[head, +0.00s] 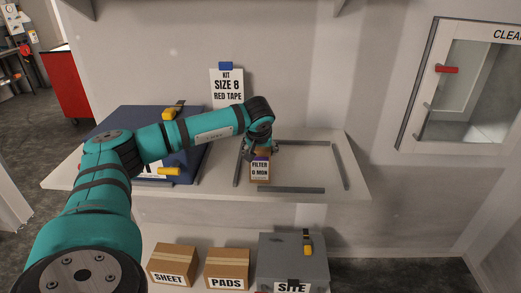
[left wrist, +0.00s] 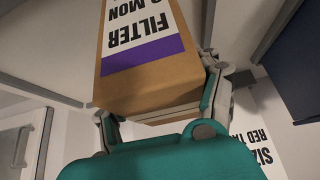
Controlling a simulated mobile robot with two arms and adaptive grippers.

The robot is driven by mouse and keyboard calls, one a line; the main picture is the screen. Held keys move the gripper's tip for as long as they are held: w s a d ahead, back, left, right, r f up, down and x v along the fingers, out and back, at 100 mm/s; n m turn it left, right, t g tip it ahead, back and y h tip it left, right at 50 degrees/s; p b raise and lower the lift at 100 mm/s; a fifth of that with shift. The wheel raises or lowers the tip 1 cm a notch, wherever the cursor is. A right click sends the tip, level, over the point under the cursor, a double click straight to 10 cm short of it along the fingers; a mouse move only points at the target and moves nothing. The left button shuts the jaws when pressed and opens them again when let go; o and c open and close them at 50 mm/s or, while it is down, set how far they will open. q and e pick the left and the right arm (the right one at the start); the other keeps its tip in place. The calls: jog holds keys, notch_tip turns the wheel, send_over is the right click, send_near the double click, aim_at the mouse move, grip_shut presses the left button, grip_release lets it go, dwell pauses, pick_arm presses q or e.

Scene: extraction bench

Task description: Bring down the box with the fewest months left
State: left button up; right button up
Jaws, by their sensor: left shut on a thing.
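A small brown filter box (head: 260,175) with a white label and a purple stripe is at the framed area on the upper shelf. Its label reads FILTER and a number of months; the digit looks like 0 but is hard to read. My left gripper (head: 261,151) is shut on this box from above and behind. In the left wrist view, the box (left wrist: 155,75) sits between the two fingers of my left gripper (left wrist: 160,108). I cannot tell whether the box touches the shelf. No other filter box shows. My right gripper is not in view.
Grey strips (head: 290,190) frame part of the upper shelf (head: 345,188). A dark blue case (head: 120,122) lies to the left. A sign (head: 227,92) reads KIT SIZE 8 RED TAPE. Below are the SHEET box (head: 172,262), PADS box (head: 228,266) and grey SITE case (head: 290,255).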

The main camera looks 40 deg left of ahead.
pick_arm(q)
jog(key=o, duration=1.4)
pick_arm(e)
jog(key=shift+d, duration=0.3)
